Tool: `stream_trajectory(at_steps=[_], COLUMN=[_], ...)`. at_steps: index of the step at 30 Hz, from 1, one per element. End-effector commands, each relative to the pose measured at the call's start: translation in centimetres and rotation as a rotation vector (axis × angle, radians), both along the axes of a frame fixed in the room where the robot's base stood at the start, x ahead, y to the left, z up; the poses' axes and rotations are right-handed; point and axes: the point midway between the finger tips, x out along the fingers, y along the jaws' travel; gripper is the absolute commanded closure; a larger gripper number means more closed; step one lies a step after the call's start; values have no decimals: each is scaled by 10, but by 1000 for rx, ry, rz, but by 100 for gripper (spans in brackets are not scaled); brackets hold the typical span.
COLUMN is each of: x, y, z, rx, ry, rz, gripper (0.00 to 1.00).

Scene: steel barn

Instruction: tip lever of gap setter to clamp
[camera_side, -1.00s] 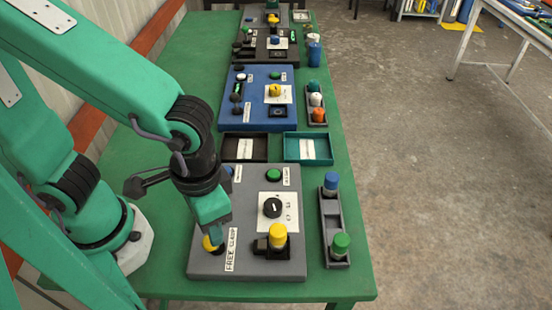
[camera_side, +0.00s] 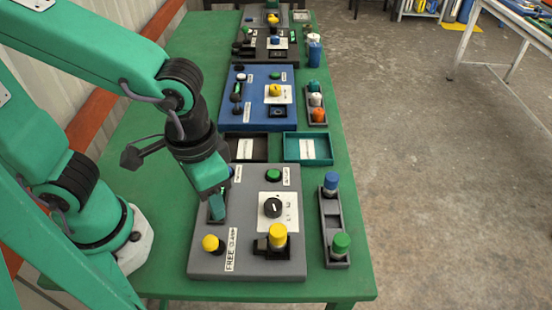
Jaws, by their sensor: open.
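The gap setter is the nearest grey panel (camera_side: 255,205) on the green table. Its lever has a yellow ball knob (camera_side: 210,243) at the panel's near left, beside a white upright label (camera_side: 231,250) that reads FREE CLAMP, with FREE at the near end. My gripper (camera_side: 217,212) points down over the panel's left edge, farther back than the yellow knob and apart from it. I see nothing held in it. The gap between its fingers is hard to see from this side. My gripper and wrist hide part of the panel's far left corner.
The panel also bears a black dial (camera_side: 273,207), a green button (camera_side: 273,174) and a yellow-capped peg (camera_side: 278,236). A grey rack (camera_side: 328,228) holds blue and green pegs at right. Black and teal trays (camera_side: 309,148) and a blue panel (camera_side: 250,115) lie behind.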

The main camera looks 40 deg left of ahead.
Motion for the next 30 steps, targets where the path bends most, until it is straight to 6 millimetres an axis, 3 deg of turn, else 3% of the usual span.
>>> stream_trajectory(at_steps=[6,15,24,30], x=[27,51,57,55], y=[34,90,145,167], z=[20,46,70,79], rx=[-62,-97,-69,-38], ry=[-90,-241,-398,-459], rz=[50,108,161,178], gripper=[52,52,52,52])
